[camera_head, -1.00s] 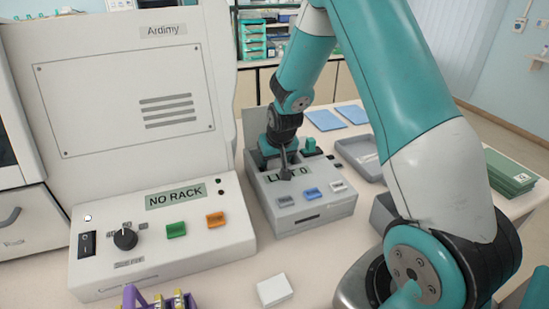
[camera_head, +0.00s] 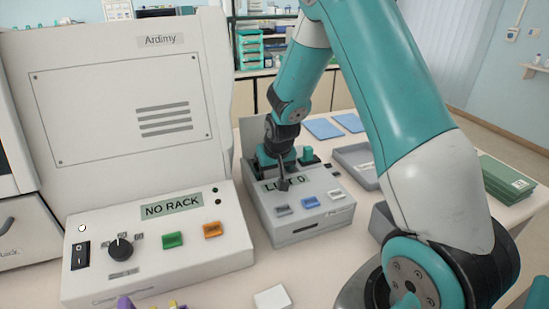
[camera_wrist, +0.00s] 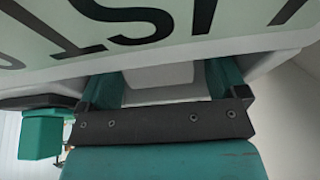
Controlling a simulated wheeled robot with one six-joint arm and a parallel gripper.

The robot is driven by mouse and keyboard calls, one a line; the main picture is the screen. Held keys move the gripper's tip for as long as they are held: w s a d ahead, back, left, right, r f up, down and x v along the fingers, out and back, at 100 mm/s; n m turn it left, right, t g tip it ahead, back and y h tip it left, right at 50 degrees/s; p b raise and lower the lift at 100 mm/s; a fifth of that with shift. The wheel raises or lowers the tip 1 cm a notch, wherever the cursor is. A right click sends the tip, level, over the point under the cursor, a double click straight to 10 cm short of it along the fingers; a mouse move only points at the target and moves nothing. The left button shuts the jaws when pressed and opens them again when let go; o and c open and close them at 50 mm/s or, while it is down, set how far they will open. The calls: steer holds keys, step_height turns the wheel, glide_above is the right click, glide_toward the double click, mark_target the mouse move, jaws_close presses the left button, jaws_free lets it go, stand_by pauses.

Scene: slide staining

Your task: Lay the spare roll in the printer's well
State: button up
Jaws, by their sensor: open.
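The printer (camera_head: 312,226) is a small grey box with a display reading roughly "LIST 0", right of the large white machine. My gripper (camera_head: 278,160) points down at the printer's back, behind the display, its tips hidden there. In the wrist view my gripper (camera_wrist: 162,82) has its two teal fingers apart, reaching down past the display's edge. A pale surface shows between the fingers; I cannot tell whether it is the roll or part of the well. The spare roll is not otherwise clearly seen.
A green knob (camera_head: 307,155) stands on the printer right of my gripper, close by. The white machine (camera_head: 165,255) with a "NO RACK" display is at left. A grey tray (camera_head: 357,160), blue sheets and a green stack (camera_head: 508,182) lie to the right. A small white block (camera_head: 272,298) lies in front.

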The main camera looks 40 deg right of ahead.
steer(key=b+v, duration=0.2)
steer(key=v, duration=1.5)
steer(key=shift+s, duration=0.15)
steer(key=shift+a, duration=0.1)
